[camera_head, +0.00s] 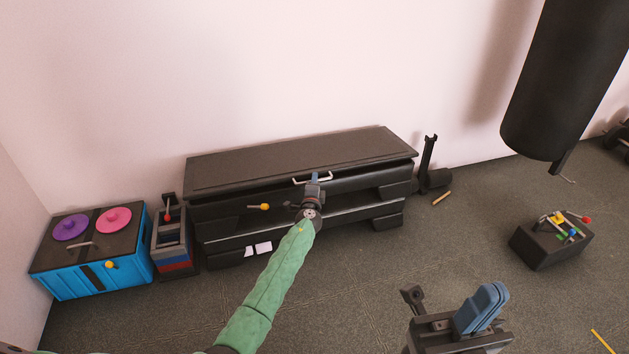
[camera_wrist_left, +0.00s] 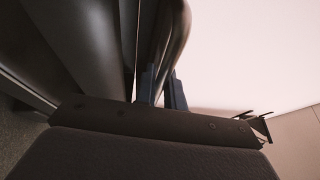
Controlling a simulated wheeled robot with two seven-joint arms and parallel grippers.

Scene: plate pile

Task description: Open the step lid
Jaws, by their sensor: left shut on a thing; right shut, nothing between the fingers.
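The step (camera_head: 345,216) is a long black stepped bench against the wall, with a flat lid (camera_head: 290,162) on top. A dark gap shows under the lid's front edge, widest at the right, so it looks slightly raised. A pale bar handle (camera_head: 299,181) sits at the lid's front edge. My left gripper (camera_head: 315,176) is at the handle, shut on it. In the left wrist view, its blue fingers (camera_wrist_left: 162,82) are around the grey handle bar (camera_wrist_left: 176,45); the exact contact is partly hidden. My right gripper (camera_head: 486,300) is shut and empty at the lower right, away from the step.
A blue box (camera_head: 90,285) with purple and pink discs and a small rack (camera_head: 172,245) stand left of the step. A black punching bag (camera_head: 560,90) hangs at the right. A black box (camera_head: 545,255) with coloured knobs stands on the floor. The middle floor is mostly clear.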

